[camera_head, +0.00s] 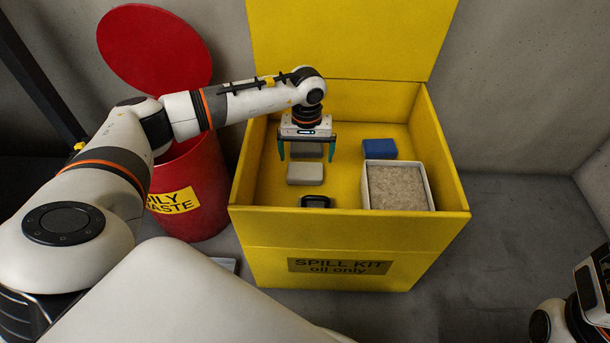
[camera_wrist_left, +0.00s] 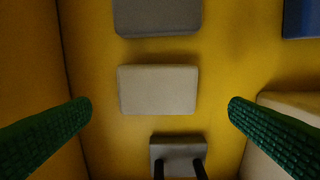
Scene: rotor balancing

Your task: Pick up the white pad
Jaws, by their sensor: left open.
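The white pad (camera_head: 306,173) lies flat on the floor of the yellow spill kit box. It also shows in the left wrist view (camera_wrist_left: 158,89), pale and rectangular, midway across the picture. My left gripper (camera_head: 305,155) is open and empty above it, pointing down into the box. In the left wrist view its green fingers (camera_wrist_left: 160,112) stand wide apart, one on each side of the pad, touching nothing. My right arm shows only in part at the lower right of the head view, and its fingers are not seen.
A grey pad (camera_wrist_left: 157,16) lies behind the white one. A dark-handled item (camera_head: 315,201) lies in front. A blue block (camera_head: 379,149) and a granule-filled tray (camera_head: 429,179) are at right. The box (camera_head: 238,197) has high walls; a red bin (camera_head: 204,198) stands left.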

